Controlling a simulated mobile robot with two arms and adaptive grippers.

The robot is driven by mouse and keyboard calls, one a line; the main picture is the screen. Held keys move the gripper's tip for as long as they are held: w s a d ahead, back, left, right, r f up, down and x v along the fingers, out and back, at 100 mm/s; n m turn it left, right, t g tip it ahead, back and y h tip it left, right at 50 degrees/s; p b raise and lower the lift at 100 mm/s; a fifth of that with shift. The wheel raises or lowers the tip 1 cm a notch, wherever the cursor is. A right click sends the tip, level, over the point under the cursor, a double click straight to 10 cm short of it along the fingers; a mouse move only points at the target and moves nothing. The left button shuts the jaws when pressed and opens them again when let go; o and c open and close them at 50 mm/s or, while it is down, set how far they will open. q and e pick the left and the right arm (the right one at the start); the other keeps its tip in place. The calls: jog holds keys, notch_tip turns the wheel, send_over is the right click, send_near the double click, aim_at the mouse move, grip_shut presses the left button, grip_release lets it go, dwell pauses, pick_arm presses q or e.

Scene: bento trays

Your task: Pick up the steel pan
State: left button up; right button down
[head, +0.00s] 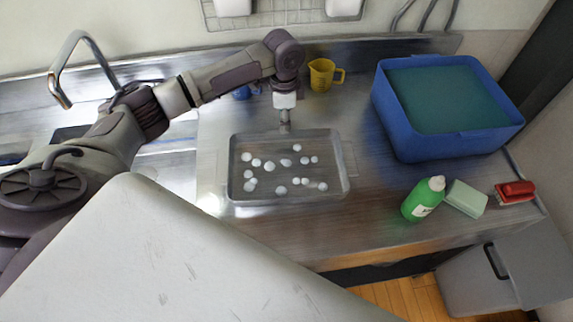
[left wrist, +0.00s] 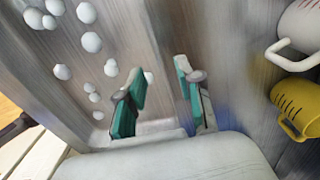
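The steel pan (head: 335,170) is a shallow rectangular tray on the metal counter, with several small white balls lying in it. It also shows at the left of the left wrist view (left wrist: 120,25). My left gripper (head: 286,127) points down at the middle of the pan's far rim. In the left wrist view, its two teal-padded fingers (left wrist: 162,76) are spread apart. The pan's rim appears to run between them, with one finger on the ball side. I cannot tell whether either finger touches the rim. My right gripper is out of view.
A yellow jug (head: 321,74) stands behind my left gripper. A blue bin (head: 410,140) stands to the right at the back. Counter left of the bottle is clear.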

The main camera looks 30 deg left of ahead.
pick_arm(q)
notch_tip(320, 180, down, 5)
jog(key=shift+a+p, duration=0.1)
jog(key=shift+p, duration=0.5)
grip_shut()
jog(key=shift+r, duration=0.15)
